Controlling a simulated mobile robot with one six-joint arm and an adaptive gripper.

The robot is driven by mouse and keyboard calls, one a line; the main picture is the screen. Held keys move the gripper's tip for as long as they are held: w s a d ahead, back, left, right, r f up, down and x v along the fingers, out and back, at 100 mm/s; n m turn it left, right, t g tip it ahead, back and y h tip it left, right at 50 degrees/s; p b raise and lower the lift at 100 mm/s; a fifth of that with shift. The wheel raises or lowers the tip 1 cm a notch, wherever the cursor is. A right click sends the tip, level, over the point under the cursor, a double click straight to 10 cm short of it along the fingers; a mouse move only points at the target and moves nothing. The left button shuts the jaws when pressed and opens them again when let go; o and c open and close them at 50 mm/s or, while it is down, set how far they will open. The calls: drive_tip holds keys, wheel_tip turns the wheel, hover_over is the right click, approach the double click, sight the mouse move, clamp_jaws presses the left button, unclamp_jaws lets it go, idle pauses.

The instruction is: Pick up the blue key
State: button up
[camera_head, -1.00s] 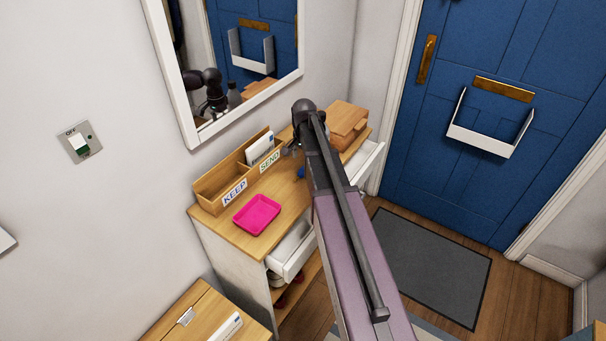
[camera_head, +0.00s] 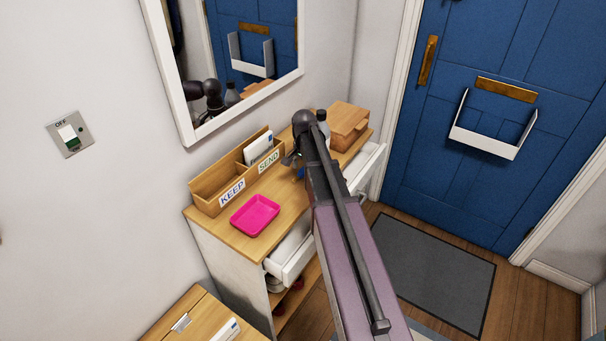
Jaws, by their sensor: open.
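A small blue thing (camera_head: 299,174), perhaps the blue key, shows on the wooden cabinet top (camera_head: 237,240), partly hidden by my arm. It is too small to make out its shape. My gripper (camera_head: 291,161) is over the cabinet top, right beside the blue thing in the picture. Most of the gripper is hidden behind my arm. It is open, and I see nothing held. I cannot tell whether it touches the blue thing.
A pink tray (camera_head: 255,216) and a wooden letter holder (camera_head: 213,190) marked KEEP and SEND stand left of my gripper. A wooden box (camera_head: 350,122) and a grey bottle (camera_head: 322,117) stand behind. Two white drawers (camera_head: 290,258) are pulled out. A mirror (camera_head: 186,128) hangs above.

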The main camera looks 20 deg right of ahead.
drive_tip(key=c, duration=1.1)
drive_tip(key=shift+r, duration=0.2)
wheel_tip(320, 180, up, 4)
drive_tip(key=p, duration=0.4)
drive_tip(key=shift+f, duration=0.15)
drive_tip(key=s+a, duration=0.1)
drive_tip(key=s, duration=0.9)
drive_tip(key=s+a+r+p, duration=0.1)
drive_tip(key=s, duration=0.4)
drive_tip(key=shift+s+a, duration=0.3)
drive_tip(key=shift+s, duration=0.1)
